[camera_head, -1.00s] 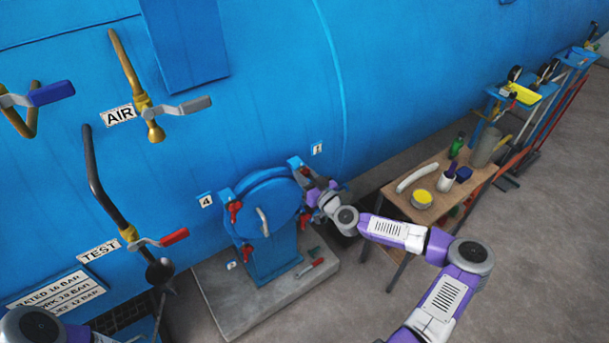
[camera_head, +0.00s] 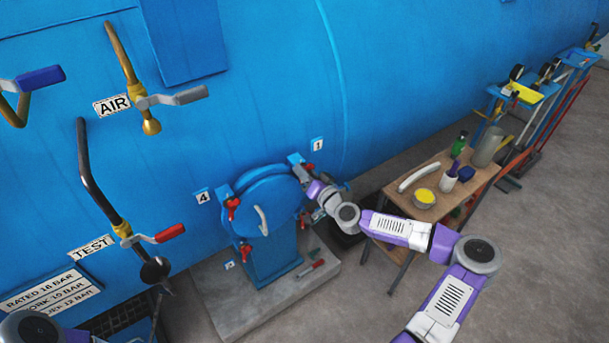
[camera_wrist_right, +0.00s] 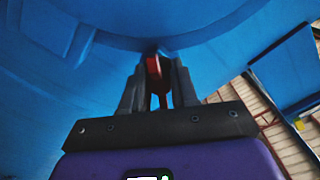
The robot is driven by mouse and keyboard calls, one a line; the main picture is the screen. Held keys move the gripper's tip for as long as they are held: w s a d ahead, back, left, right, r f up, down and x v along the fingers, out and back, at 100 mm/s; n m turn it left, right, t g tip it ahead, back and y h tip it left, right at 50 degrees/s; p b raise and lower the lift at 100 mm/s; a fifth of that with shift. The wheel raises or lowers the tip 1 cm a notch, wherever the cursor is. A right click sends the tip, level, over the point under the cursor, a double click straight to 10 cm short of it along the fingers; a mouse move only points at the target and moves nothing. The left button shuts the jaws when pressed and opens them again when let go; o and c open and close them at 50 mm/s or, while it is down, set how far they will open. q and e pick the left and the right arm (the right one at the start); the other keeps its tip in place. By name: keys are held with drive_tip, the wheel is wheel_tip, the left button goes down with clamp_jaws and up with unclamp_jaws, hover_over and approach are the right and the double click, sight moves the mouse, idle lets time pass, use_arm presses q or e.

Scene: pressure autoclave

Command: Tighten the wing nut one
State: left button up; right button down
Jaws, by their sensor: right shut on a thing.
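The round blue hatch door (camera_head: 262,192) with a pale curved handle (camera_head: 261,220) is closed on the autoclave's side. Label "1" (camera_head: 317,144) marks its upper right corner. Wing nut one is a red part (camera_wrist_right: 154,68) in the right wrist view, between the fingers of my right gripper (camera_wrist_right: 158,92). In the head view my right gripper (camera_head: 301,171) is at the hatch's upper right and hides that nut. It is shut on the nut. Other red wing nuts show at the upper left (camera_head: 232,207), lower left (camera_head: 245,249) and right side (camera_head: 303,219). My left gripper is not in view.
A wooden table (camera_head: 437,206) with bottles and a yellow-topped tin (camera_head: 424,198) stands to the right. A concrete slab (camera_head: 215,305) under the hatch holds a red-handled tool (camera_head: 311,268). Valve levers, including the red TEST lever (camera_head: 168,234), stick out at the left.

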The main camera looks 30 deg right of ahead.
drive_tip(key=m+b, duration=0.1)
drive_tip(key=m, duration=0.2)
drive_tip(key=shift+m, duration=0.4)
drive_tip(key=m, duration=0.3)
drive_tip(key=shift+m+b, duration=0.3)
drive_tip(key=m, duration=0.3)
drive_tip(key=shift+m, duration=0.3)
drive_tip(key=m, duration=0.3)
drive_tip(key=shift+m, duration=0.3)
drive_tip(key=m, duration=0.3)
drive_tip(key=shift+m, duration=0.3)
drive_tip(key=m, duration=0.3)
drive_tip(key=shift+r+m+p, duration=0.1)
drive_tip(key=shift+m+p, duration=0.2)
drive_tip(key=shift+m, duration=0.1)
drive_tip(key=m+p, duration=0.1)
drive_tip(key=m, duration=0.3)
drive_tip(key=shift+m+p, duration=0.4)
drive_tip(key=shift+m, duration=0.7)
